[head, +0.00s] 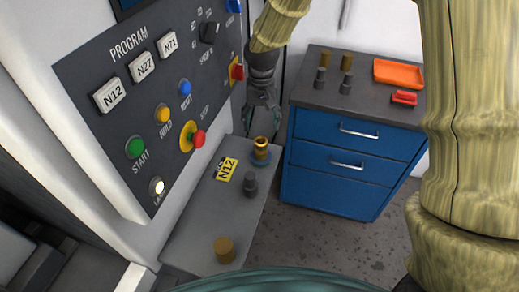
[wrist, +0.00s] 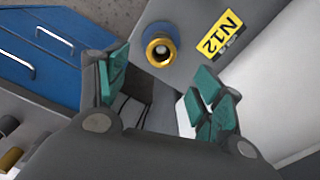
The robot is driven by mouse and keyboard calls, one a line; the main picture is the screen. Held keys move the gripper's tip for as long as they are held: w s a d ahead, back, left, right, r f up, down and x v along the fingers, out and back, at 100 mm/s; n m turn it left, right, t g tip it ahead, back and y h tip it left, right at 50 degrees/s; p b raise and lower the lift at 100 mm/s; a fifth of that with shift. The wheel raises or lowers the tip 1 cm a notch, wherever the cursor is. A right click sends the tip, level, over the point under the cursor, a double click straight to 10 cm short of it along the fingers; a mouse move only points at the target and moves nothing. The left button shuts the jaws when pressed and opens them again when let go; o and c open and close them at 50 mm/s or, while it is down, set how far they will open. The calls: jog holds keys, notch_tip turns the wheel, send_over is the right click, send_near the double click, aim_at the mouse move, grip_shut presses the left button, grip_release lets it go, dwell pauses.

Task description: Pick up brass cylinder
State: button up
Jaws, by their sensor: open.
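A shiny brass cylinder (head: 261,143) with a hollow top sits upright in a round blue base on the grey shelf (head: 205,215). In the wrist view the brass cylinder (wrist: 158,51) shows at the top centre, its dark opening facing the camera. My gripper (head: 262,122) is just above and behind it in the head view. In the wrist view my gripper (wrist: 160,88) has its teal fingers apart, with nothing between them, and the brass cylinder lies beyond the fingertips. A duller brown-gold cylinder (head: 224,249) stands at the shelf's near end.
A dark grey cylinder (head: 250,184) and yellow N12 label (head: 227,169) are beside the brass cylinder. A control panel (head: 150,90) rises at left. A blue drawer cabinet (head: 345,160) at right bears several small cylinders, an orange tray (head: 398,73) and a red item (head: 404,98).

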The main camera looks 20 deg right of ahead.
aim_at(261, 141)
jog(key=f, duration=0.2)
jog(key=f+p, duration=0.1)
jog(key=f, duration=0.1)
jog(key=shift+d, duration=0.2)
jog(key=shift+s+a+f+p, duration=0.15)
jog(key=shift+f+p, duration=0.35)
jog(key=shift+f, duration=0.6)
jog(key=shift+w+a+f+p, duration=0.15)
jog(key=shift+f+p, duration=0.35)
jog(key=shift+f, duration=0.6)
jog(key=shift+s+f, duration=0.1)
jog(key=shift+f, duration=0.8)
grip_shut()
